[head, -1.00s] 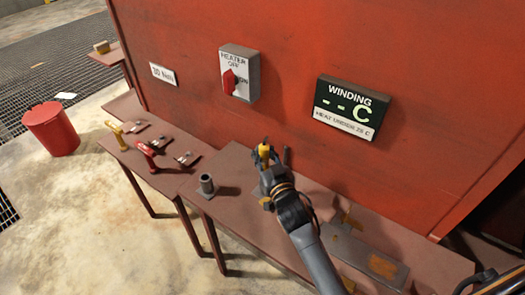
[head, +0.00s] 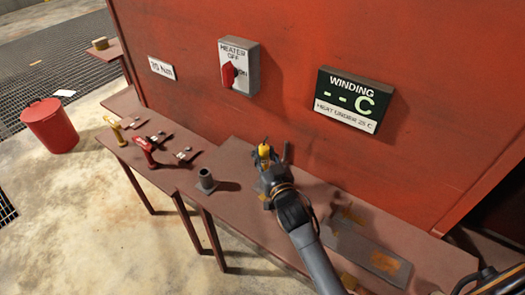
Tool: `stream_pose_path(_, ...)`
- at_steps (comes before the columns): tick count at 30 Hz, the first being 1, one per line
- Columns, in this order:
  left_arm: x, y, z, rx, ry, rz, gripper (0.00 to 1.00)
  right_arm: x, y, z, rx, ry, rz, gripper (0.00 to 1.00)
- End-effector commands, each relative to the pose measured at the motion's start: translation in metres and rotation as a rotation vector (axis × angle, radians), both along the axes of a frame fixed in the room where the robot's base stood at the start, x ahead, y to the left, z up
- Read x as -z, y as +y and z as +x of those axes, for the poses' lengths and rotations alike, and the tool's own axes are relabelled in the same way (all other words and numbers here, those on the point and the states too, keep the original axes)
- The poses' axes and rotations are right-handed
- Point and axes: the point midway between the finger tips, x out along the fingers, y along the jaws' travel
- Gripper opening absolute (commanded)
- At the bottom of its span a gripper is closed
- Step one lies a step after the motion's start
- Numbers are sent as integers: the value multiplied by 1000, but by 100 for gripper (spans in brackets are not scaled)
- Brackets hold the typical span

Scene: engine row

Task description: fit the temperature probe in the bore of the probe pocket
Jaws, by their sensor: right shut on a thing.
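The temperature probe (head: 264,151) shows as a yellow piece with a dark tip, held in my right gripper (head: 268,162). The right gripper is shut on it, above the bench beside the red panel. The probe's lower part is hidden by the gripper. The probe pocket (head: 206,181) is a short grey upright tube on a flat base, standing on the bench to the left of the gripper. The probe and the pocket are apart. Part of an arm of mine is at the lower right corner; my left gripper is not in view.
The rusty bench (head: 232,207) runs along the red panel (head: 300,30). Yellow (head: 117,132) and red (head: 146,150) handled things stand on its left part. A heater switch (head: 239,67) and a winding display (head: 346,99) hang above. A grey plate (head: 375,258) lies at the right.

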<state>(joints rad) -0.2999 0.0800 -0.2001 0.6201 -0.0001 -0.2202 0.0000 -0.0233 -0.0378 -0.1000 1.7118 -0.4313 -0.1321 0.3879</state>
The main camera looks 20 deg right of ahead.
Motion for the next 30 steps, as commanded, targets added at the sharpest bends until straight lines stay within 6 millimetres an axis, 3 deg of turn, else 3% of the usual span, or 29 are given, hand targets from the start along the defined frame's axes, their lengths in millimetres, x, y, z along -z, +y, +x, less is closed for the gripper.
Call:
stream_pose_path(20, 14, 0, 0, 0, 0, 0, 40, 18, 0, 0, 0, 0, 0, 0)
stream_pose_path(21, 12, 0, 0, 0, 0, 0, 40, 17, 0, 0, 0, 0, 0, 27)
stream_pose_path(25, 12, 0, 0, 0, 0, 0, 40, 18, 0, 0, 0, 2, 0, 53)
stream_pose_path(30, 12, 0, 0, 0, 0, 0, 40, 19, 0, -1, 0, 5, 0, 53)
